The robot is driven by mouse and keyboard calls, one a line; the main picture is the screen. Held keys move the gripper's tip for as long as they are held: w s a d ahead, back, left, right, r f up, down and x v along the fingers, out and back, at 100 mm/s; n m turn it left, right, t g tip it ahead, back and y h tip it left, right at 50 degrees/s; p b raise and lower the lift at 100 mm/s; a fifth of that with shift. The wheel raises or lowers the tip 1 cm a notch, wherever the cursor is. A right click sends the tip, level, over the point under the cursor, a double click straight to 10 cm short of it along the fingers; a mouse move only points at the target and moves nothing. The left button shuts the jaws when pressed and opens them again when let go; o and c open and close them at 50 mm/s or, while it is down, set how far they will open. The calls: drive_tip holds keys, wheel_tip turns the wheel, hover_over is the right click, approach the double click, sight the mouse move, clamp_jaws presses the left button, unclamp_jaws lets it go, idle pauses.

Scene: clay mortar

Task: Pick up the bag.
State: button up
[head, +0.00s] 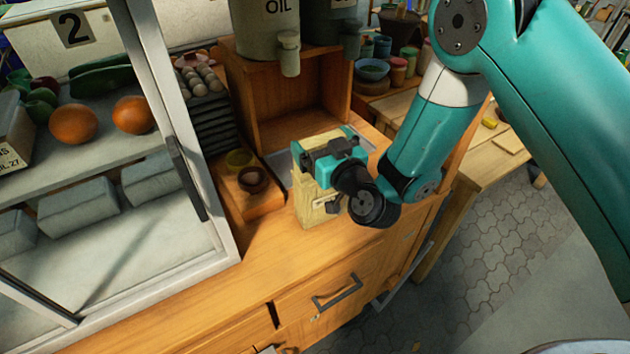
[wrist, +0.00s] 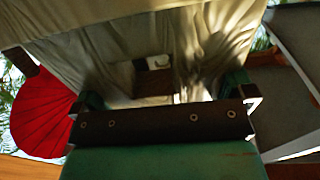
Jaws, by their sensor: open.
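A beige cloth-like bag (head: 312,209) stands upright on the wooden counter near its front edge, in the middle of the head view. My gripper (head: 322,160) is at its upper part and hides much of it. In the wrist view the bag (wrist: 125,48) fills the upper middle, close in front of my gripper (wrist: 162,92). The fingers are apart, one toward each side of the bag. I cannot tell whether they touch it.
A small brown bowl (head: 252,180) sits on a wooden block left of the bag. An open wooden box (head: 285,132) stands behind, under an oil container (head: 268,30). A glass display case (head: 215,225) is at left. Bare counter (head: 255,265) lies in front.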

drive_tip(key=shift+w+d, duration=0.1)
drive_tip(key=shift+d, duration=0.15)
drive_tip(key=c, duration=1.4)
drive_tip(key=shift+r, duration=0.15)
drive_tip(key=shift+c, duration=1.1)
